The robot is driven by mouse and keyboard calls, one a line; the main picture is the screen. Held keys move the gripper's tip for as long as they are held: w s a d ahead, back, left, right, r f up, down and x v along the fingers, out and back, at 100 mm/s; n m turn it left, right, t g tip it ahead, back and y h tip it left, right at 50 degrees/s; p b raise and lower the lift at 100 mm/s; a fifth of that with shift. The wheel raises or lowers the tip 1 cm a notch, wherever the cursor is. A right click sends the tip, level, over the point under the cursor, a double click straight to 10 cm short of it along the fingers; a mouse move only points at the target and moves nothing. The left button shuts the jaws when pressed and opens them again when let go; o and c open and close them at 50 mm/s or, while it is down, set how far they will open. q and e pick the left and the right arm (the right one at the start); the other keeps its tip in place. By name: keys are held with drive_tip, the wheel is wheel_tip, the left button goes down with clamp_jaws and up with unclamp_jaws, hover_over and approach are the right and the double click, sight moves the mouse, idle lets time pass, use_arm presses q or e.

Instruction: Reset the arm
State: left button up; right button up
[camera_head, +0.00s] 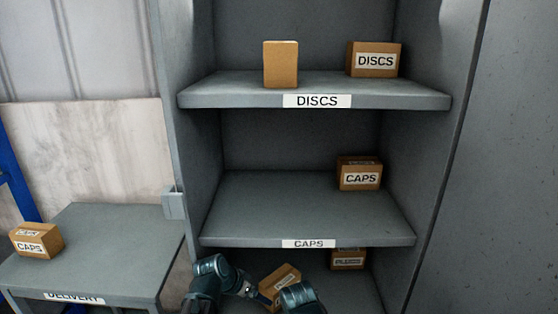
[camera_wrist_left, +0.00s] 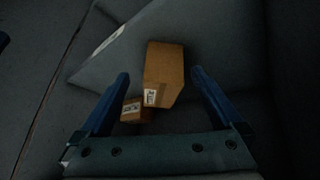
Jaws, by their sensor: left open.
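My left gripper (camera_wrist_left: 160,76) is open in the left wrist view, its blue fingers on either side of a brown box (camera_wrist_left: 166,72) with a white label. I cannot tell whether the fingers touch that box. A second, smaller-looking box (camera_wrist_left: 136,109) shows below it, close to the left finger. In the head view my left arm comes in at the bottom centre, by the lowest shelf. A tilted brown box (camera_head: 279,285) is there among my arm links, partly hidden. My right gripper is not in view.
The grey cabinet has a DISCS shelf (camera_head: 230,92) with two boxes, and a CAPS shelf (camera_head: 290,210) with one CAPS box (camera_head: 360,174). Another box (camera_head: 348,259) stands below, under the shelf edge. A delivery table (camera_head: 110,240) at left bears a CAPS box (camera_head: 36,241).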

use_arm(q)
drive_tip(key=s+a+f+n+g+y, duration=0.3)
drive_tip(key=s+a+n+g+y, duration=0.15)
drive_tip(key=s+a+n, duration=0.4)
drive_tip(key=s+d+r+m+p, duration=0.2)
drive_tip(key=d+r+p, duration=0.1)
drive_tip(key=r+p, duration=0.5)
drive_tip(key=s+d+r+m+y+p, duration=0.1)
drive_tip(key=s+d+r+p, duration=0.2)
drive_tip(key=r+p, duration=0.5)
drive_tip(key=s+d+r+m+p, duration=0.2)
drive_tip(key=s+d+r+p, duration=0.1)
drive_tip(key=r+p, duration=0.6)
drive_tip(key=shift+d+m, duration=0.35)
drive_tip(key=shift+d, duration=0.3)
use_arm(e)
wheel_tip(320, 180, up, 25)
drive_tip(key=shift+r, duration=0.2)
